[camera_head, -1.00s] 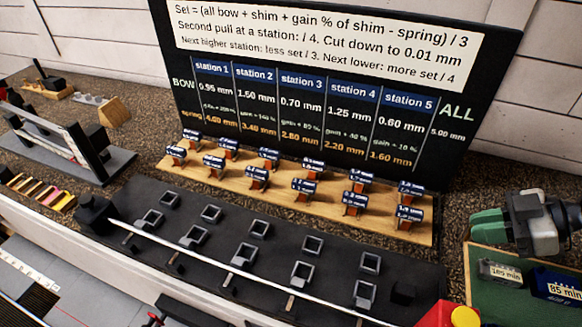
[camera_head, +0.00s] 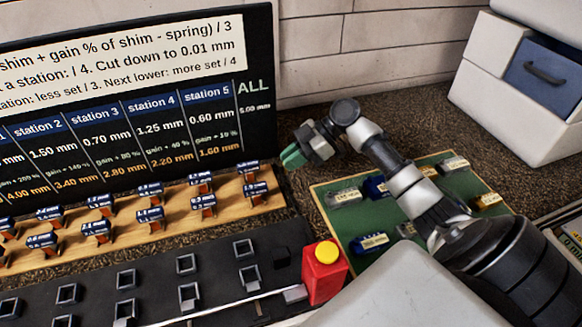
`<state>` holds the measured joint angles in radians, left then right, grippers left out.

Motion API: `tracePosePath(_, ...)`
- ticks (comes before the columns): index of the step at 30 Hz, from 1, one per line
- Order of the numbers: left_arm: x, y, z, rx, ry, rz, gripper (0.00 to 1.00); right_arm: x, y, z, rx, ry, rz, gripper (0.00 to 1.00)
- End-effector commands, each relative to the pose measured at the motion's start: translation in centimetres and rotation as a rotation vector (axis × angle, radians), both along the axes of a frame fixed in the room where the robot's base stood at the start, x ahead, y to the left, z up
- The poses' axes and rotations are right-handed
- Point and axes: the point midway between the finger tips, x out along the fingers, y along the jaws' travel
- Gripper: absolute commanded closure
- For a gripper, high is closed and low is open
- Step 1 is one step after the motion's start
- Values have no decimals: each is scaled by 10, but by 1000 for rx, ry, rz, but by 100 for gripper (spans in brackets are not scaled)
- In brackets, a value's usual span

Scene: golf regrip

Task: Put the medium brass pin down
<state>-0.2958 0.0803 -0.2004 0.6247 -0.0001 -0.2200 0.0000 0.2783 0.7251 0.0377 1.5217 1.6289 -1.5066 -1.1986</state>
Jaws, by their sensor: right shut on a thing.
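My right gripper (camera_head: 293,156), with green fingertips, is shut at the far left of the green board, beyond the right edge of the black sign. The thing between its fingers, taken as the medium brass pin, is too small or hidden to make out here. The gripper is above the brown speckled bench top (camera_head: 300,118); its exact height I cannot tell. My left gripper is not in this view.
The green board (camera_head: 330,226) holds several labelled blocks. A red box with a yellow button (camera_head: 327,277) stands in front. A wooden rack (camera_head: 170,226) with labelled blocks and a black fixture (camera_head: 215,262) with square sockets are left. White drawers (camera_head: 510,107) stand at the right back.

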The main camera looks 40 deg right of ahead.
Motion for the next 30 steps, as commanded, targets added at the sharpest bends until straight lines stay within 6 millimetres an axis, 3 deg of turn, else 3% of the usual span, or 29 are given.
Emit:
tracePosePath(10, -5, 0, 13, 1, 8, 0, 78, 2, 0, -38, 2, 2, -2, 100)
tracePosePath(21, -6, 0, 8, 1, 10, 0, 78, 1, 0, -45, 1, 0, 0, 100)
tracePosePath(22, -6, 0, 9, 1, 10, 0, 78, 1, 0, -44, 1, -1, -1, 83)
tracePosePath(26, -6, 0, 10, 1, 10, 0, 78, 1, 0, -43, 1, 0, 0, 63)
tracePosePath(30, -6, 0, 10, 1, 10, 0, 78, 1, 0, -43, 1, 0, 0, 60)
